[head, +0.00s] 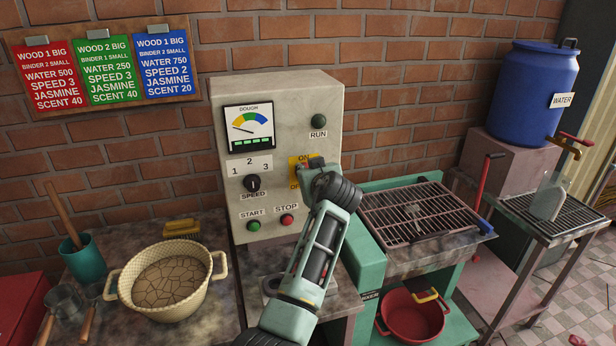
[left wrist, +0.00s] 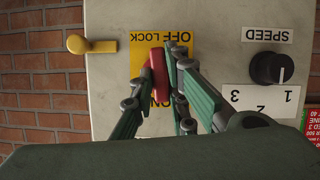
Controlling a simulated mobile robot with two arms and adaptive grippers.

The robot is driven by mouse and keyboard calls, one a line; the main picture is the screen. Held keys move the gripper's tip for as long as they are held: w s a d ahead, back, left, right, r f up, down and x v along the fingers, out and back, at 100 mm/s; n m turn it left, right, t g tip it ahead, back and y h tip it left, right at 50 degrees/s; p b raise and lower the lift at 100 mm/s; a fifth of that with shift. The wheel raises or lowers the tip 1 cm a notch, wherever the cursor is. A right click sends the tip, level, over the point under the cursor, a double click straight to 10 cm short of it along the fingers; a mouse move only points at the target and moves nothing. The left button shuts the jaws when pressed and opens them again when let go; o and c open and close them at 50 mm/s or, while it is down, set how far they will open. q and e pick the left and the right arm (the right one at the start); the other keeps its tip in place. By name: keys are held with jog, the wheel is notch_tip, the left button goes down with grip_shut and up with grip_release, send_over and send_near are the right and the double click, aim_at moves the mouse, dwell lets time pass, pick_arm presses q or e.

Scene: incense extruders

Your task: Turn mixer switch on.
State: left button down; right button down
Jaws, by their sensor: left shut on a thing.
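The mixer control box (head: 232,215) stands against the brick wall. Its red switch handle (left wrist: 158,74) sits on a yellow plate (left wrist: 143,62) marked ON and OFF LOCK; that plate appears upside down in the left wrist view. My left gripper (left wrist: 176,92) is at the switch with its fingers shut on the red handle. In the head view my left gripper (head: 318,168) covers much of the plate, and only a bit of red shows. The handle lies between the two labels. The RUN lamp (head: 319,121) looks dark green. My right gripper is not in view.
The speed knob (head: 252,183), green START button (head: 253,226) and red STOP button (head: 287,220) are on the same panel. A yellow lever (left wrist: 90,44) sits beside the switch. A basin (head: 170,310) stands at lower left, a grill rack (head: 408,215) to the right.

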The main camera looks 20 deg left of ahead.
pick_arm(q)
jog(key=shift+m, duration=0.3)
jog(key=shift+y, duration=0.4)
jog(key=c, duration=1.7)
grip_release()
jog(key=shift+w, duration=0.1)
notch_tip(320, 180, up, 10)
jog(key=shift+d, duration=0.1)
